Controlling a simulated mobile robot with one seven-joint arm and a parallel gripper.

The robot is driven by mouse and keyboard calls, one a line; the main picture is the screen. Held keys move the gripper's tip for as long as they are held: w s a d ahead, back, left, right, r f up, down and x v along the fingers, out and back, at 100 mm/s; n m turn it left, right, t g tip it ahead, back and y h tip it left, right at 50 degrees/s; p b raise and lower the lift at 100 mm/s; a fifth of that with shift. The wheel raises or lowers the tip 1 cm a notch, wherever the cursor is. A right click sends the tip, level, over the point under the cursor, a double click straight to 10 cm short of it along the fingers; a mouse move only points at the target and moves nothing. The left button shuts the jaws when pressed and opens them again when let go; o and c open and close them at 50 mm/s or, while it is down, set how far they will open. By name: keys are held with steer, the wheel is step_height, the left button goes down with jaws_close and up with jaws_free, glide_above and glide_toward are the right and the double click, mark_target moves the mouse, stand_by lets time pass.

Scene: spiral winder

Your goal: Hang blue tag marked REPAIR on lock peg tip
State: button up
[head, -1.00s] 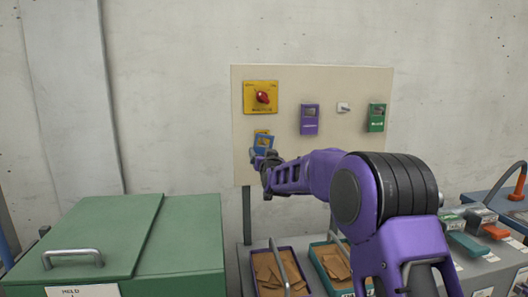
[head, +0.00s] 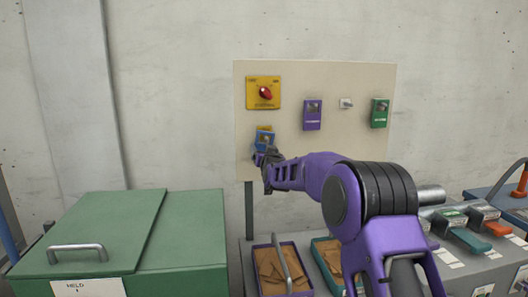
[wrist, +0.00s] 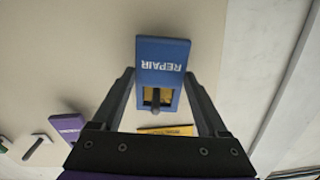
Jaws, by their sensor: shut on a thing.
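The blue tag (head: 264,139) is at the lower left of the panel (head: 348,140), in front of a small yellow plate. In the wrist view the blue tag (wrist: 163,62) shows REPAIR upside down, with a square opening near its lower edge. A dark peg (wrist: 155,98) and some yellow show in that opening. The peg's end seems to overlap the opening's lower rim; I cannot tell how far it passes through. My gripper (head: 266,156) is shut on the tag, and in the wrist view its fingers (wrist: 161,82) flank it.
A yellow switch plate with a red knob (head: 265,92) is above the blue tag. To its right are a purple tag (head: 312,115), a bare peg (head: 346,103) and a green tag (head: 379,113). A green lidded box (head: 120,240) and trays (head: 283,270) are below.

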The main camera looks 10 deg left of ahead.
stand_by(0.3)
steer(key=o, duration=1.3)
steer(key=shift+c, duration=0.2)
